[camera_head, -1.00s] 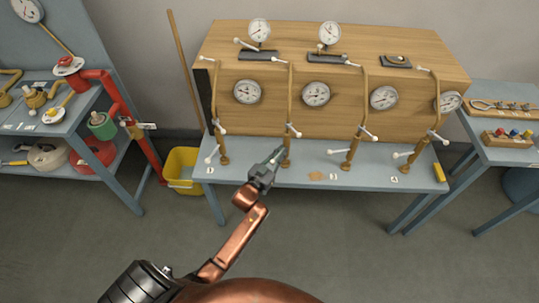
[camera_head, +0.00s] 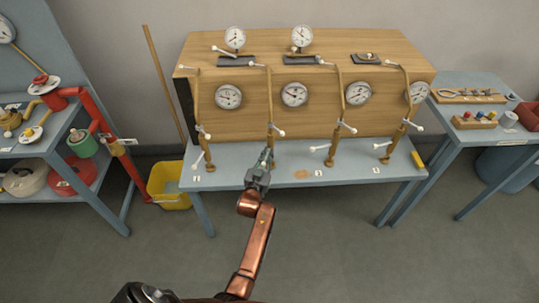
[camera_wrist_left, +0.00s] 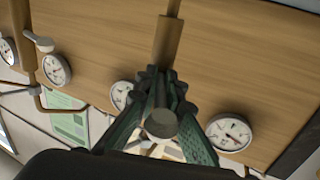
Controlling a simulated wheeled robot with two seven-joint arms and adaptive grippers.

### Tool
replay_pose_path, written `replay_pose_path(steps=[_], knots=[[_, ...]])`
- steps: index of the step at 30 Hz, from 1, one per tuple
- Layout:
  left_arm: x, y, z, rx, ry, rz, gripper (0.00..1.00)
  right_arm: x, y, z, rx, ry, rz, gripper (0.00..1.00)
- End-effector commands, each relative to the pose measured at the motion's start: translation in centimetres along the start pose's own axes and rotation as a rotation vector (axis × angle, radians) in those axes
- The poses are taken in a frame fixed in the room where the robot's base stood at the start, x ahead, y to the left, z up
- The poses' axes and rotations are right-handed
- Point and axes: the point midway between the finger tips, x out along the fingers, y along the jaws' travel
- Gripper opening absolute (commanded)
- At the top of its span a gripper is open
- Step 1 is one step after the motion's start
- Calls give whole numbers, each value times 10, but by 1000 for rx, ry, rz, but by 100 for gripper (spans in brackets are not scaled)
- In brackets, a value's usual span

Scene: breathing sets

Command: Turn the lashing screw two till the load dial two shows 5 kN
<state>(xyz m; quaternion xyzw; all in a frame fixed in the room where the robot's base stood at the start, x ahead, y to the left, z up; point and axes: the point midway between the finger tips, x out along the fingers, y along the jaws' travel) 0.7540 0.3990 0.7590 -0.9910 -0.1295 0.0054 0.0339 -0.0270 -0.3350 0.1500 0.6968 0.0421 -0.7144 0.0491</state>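Lashing screw two (camera_head: 270,110) is the second brown upright from the left, with white-tipped handles, on the blue-grey table. I take the second round dial from the left on the wooden box front as load dial two (camera_head: 294,94); its reading is too small to tell. My left gripper (camera_head: 265,158) is at the lower part of this screw and hides its foot. In the left wrist view, the green fingers (camera_wrist_left: 164,78) stand before a brown rod (camera_wrist_left: 168,40), with a grey round end (camera_wrist_left: 160,123) between them. Whether they grip it is unclear. My right gripper is not in view.
Similar screws stand at left (camera_head: 197,120) and right (camera_head: 337,115) of it, handles sticking out close by. Two dials (camera_head: 301,36) stand on the wooden box (camera_head: 350,55). A yellow bucket (camera_head: 168,185) is left of the table. The floor in front is clear.

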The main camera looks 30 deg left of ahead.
Motion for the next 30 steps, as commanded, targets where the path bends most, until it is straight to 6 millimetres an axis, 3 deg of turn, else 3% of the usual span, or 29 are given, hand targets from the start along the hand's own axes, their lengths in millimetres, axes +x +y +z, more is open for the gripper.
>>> replay_pose_path(steps=[1, 8, 17, 22, 30], knots=[[4, 1, -12, 0, 19, 2, 11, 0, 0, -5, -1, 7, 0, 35], [4, 0, -12, -1, 19, 1, 26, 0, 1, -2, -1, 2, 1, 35], [3, 1, -8, -2, 12, 2, 26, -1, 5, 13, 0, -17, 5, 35], [2, 2, -10, -2, 11, 3, 26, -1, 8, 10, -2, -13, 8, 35], [3, -1, -52, -1, 15, 3, 26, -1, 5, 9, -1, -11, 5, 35]])
